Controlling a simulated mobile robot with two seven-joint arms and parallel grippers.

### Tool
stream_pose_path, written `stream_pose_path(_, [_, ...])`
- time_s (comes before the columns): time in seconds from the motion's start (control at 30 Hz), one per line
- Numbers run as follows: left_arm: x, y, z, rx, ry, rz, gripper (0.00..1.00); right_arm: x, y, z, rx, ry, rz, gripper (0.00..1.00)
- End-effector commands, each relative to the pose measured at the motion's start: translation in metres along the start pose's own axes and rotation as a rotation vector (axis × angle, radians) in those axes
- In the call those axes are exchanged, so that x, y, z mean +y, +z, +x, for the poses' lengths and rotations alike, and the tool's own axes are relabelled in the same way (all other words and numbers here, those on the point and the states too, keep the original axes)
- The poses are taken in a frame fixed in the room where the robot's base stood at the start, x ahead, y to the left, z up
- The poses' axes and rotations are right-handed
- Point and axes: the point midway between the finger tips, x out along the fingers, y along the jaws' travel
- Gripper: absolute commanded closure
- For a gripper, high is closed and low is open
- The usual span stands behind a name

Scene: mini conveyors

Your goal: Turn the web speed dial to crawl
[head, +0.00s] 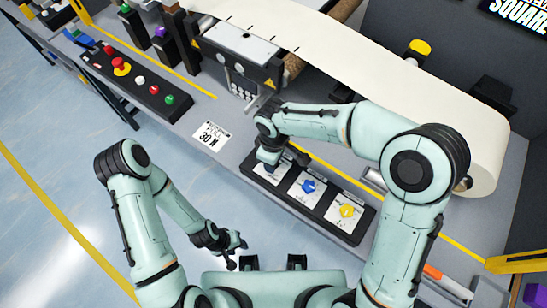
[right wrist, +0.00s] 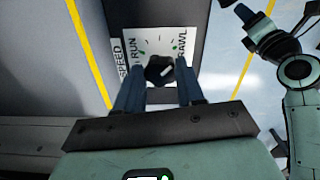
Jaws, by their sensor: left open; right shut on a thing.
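The web speed dial (right wrist: 158,68) is a dark knob on a white card marked "SPEED", "RUN" and "CRAWL" (right wrist: 186,42) in the right wrist view. A small pale mark shows on the knob, but I cannot tell its exact setting. My right gripper (right wrist: 158,86) has its two blue fingers on either side of the knob, shut on it. In the head view the right gripper (head: 268,164) covers this dial at the left end of the black dial panel (head: 325,222). My left gripper (head: 236,250) hangs open and empty in front of the bench.
A blue dial (head: 308,186) and a yellow dial (head: 347,210) sit on the same panel. A button box (head: 128,76) with red, white and green buttons lies at the left. A "30 N" card (head: 210,137) lies on the bench. A wide cream web (head: 370,75) runs behind.

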Motion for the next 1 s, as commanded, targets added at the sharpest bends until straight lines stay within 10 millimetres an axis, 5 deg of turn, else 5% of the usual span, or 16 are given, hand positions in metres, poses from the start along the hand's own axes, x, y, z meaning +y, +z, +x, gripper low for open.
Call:
stream_pose_path(0.07, [0.000,0.000,0.000,0.000,0.000,0.000,0.57,0.000,0.000,-0.001,0.001,0.001,0.001,0.92])
stream_pose_path(0.1, [0.000,0.000,0.000,0.000,0.000,0.000,0.57,0.000,0.000,-0.001,0.001,0.001,0.001,0.56])
stream_pose_path(0.17, [0.000,0.000,0.000,0.000,0.000,0.000,0.57,0.000,0.000,-0.001,0.001,0.001,0.001,0.36])
stream_pose_path(0.57, [0.001,0.000,-0.001,0.001,0.000,0.000,0.57,0.001,0.000,-0.007,0.002,0.002,0.001,0.36])
stream_pose_path(1.0, [0.007,-0.006,-0.013,0.010,0.003,0.003,0.57,0.001,-0.001,-0.098,0.005,0.004,0.002,0.36])
